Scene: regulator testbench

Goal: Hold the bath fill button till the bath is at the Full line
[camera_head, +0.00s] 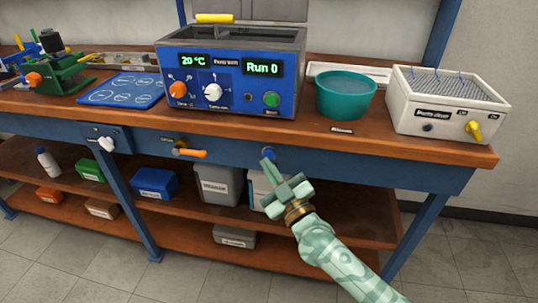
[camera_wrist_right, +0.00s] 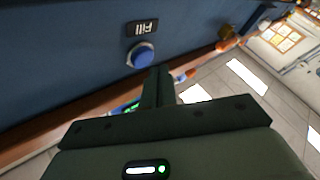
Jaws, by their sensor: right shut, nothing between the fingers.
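The blue Fill button (camera_head: 268,154) sits on the bench's front apron. In the right wrist view the round button (camera_wrist_right: 140,55) shows beside a "Fill" label (camera_wrist_right: 142,27). My right gripper (camera_head: 268,166) is shut and empty, its fingertips (camera_wrist_right: 160,75) just below the button in the head view. Whether the tips touch it I cannot tell. The blue bath (camera_head: 228,83) stands on the bench and reads 20 °C and Run 0. Its water level and Full line cannot be made out. My left gripper is not in view.
A teal bowl (camera_head: 345,95) and a white rack-topped box (camera_head: 446,104) stand right of the bath. An orange-handled valve (camera_head: 190,153) and a white knob (camera_head: 106,144) stick out of the apron. Bins such as a grey one (camera_head: 218,185) fill the shelf below.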

